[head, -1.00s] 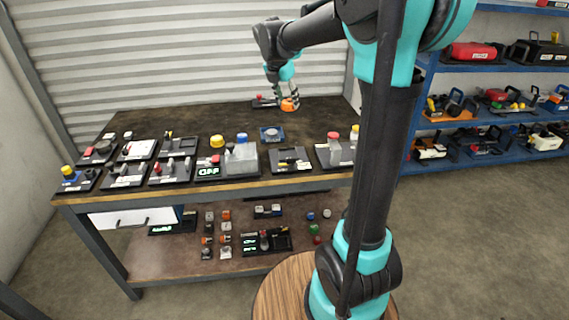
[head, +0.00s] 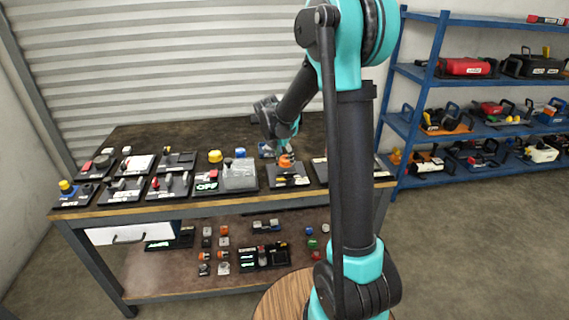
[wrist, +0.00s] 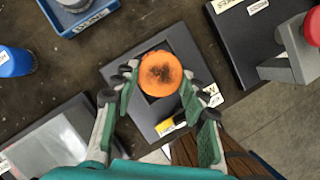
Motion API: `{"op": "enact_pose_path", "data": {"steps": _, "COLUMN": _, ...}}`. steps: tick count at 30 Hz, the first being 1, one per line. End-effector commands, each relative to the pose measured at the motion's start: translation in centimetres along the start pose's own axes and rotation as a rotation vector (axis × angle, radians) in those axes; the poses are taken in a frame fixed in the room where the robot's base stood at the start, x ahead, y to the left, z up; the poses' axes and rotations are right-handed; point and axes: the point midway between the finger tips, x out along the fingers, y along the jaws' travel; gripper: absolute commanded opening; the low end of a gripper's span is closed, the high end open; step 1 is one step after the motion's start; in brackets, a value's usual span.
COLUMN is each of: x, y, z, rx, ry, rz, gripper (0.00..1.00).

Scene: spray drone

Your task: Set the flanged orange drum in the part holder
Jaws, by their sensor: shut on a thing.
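The orange drum (head: 286,162) is held in my gripper (head: 284,154) over the part holder (head: 290,183), a dark square plate at the table's front edge. In the wrist view the drum (wrist: 160,72) shows a round, dark-stained end between the fingertips of my gripper (wrist: 159,78), which is shut on it. The part holder (wrist: 188,42) lies beneath, with part of a square recess showing beside the drum. The drum covers most of the recess, so I cannot tell whether it touches the holder. The flange is not clearly visible.
In the wrist view a blue-capped item (wrist: 14,62) is at left and a red-and-grey device (wrist: 290,52) at right. A yellow piece (wrist: 168,126) is on the holder's near side.

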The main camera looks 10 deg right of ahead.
Motion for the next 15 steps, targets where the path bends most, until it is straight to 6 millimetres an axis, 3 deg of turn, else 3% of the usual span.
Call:
{"op": "enact_pose_path", "data": {"steps": 6, "x": 2.4, "y": 0.0, "z": -1.0, "rx": 0.0, "ry": 0.0, "rz": 0.0, "gripper": 0.14}}
{"op": "enact_pose_path", "data": {"steps": 15, "x": 2.6, "y": 0.0, "z": -1.1, "rx": 0.0, "ry": 0.0, "rz": 0.0, "gripper": 0.14}}
